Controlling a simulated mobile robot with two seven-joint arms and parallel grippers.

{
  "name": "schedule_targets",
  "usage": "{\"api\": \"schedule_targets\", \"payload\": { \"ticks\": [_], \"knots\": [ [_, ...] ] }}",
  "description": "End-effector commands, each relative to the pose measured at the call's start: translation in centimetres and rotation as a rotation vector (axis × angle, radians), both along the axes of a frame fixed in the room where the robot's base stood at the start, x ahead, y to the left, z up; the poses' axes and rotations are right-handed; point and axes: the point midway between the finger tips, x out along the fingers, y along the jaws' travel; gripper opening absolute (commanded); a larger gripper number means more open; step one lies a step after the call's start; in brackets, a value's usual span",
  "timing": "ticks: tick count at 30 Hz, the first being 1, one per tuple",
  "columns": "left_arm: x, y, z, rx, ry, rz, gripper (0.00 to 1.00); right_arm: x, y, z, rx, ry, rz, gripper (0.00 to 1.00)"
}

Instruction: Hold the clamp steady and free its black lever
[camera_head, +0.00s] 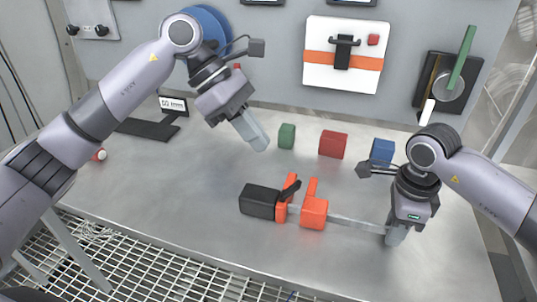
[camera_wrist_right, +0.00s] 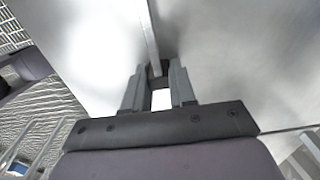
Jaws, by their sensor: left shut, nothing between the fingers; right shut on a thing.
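The clamp lies on the steel table, with a black handle block (camera_head: 259,201), orange jaws (camera_head: 313,210) and a long grey bar (camera_head: 352,223) running right. Its small black lever (camera_head: 290,190) sticks up at an angle beside the left orange jaw. My right gripper (camera_head: 394,236) is shut on the clamp's bar near its right end. In the right wrist view the bar (camera_wrist_right: 150,38) runs up from between the fingers (camera_wrist_right: 160,82). My left gripper (camera_head: 261,145) is shut and empty, above the table behind the clamp and apart from it.
Green (camera_head: 287,136), red (camera_head: 333,144) and blue (camera_head: 382,151) blocks stand behind the clamp. A white panel with an orange stripe (camera_head: 318,59) and a green lever (camera_head: 462,57) are on the back wall. A "50 mm" sign (camera_head: 173,105) stands at left. The table's front left is clear.

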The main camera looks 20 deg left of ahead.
Motion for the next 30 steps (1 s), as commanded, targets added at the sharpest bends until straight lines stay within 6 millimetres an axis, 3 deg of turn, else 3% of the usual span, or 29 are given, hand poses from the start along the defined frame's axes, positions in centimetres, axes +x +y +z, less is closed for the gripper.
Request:
{"api": "schedule_targets", "payload": {
  "ticks": [3, 9, 15, 26, 27, 29, 30],
  "knots": [
    [0.1, 0.5, 2.9, -0.001, -0.004, 0.001, 0.00, 0.0, 0.0, 0.1, 0.001, -0.001, 0.000, 0.00],
    [0.1, 1.0, 6.0, 0.000, -0.002, 0.001, 0.00, 0.0, 0.0, 0.0, 0.001, -0.001, 0.000, 0.00],
    [0.0, 1.2, 7.1, 0.000, 0.001, 0.000, 0.00, 0.0, 0.0, 0.1, 0.001, -0.001, 0.000, 0.00],
    [0.0, 1.2, 7.2, 0.000, 0.001, 0.000, 0.00, 0.0, 0.0, 0.1, 0.001, -0.001, 0.000, 0.00],
    [0.0, 1.2, 7.2, 0.000, 0.001, 0.000, 0.00, 0.0, 0.0, 0.1, 0.001, -0.001, 0.000, 0.32],
    [0.0, 1.2, 7.2, 0.000, 0.001, 0.000, 0.00, 0.0, 0.0, 0.1, 0.001, -0.001, 0.000, 0.51],
    [0.0, 1.2, 7.2, 0.000, 0.001, 0.000, 0.00, 0.0, 0.0, 0.1, 0.001, -0.001, 0.000, 0.55]
  ]
}}
